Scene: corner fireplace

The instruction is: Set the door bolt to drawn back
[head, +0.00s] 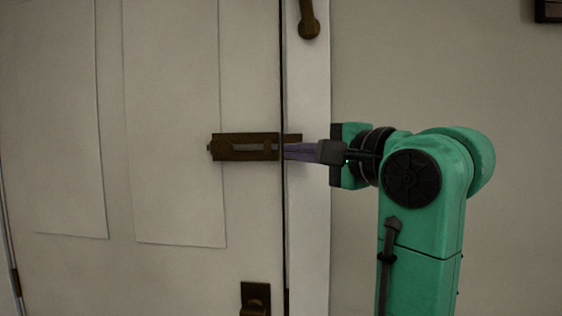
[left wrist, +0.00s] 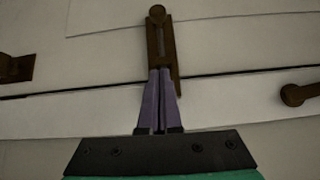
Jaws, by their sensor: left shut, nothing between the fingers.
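The door bolt (head: 246,154) is a dark bronze plate lying level on the white door near its right edge. Its round knob (head: 222,147) sits at the left end of the slot, away from the door frame. In the left wrist view, the knob (left wrist: 157,14) is at the far end of the bolt (left wrist: 154,43). My left gripper (head: 287,151) is shut and empty, its purple fingers pointing left at the bolt's frame-side end. In the left wrist view, the fingertips (left wrist: 160,71) cover part of that end; contact is unclear. My right gripper is not in view.
A bronze handle (head: 309,27) is on the door frame above, and a dark latch plate (head: 255,299) is on the door below. A dark gap separates the door from the frame (head: 310,220). The wall to the right is bare except for a dark-framed object (head: 548,11).

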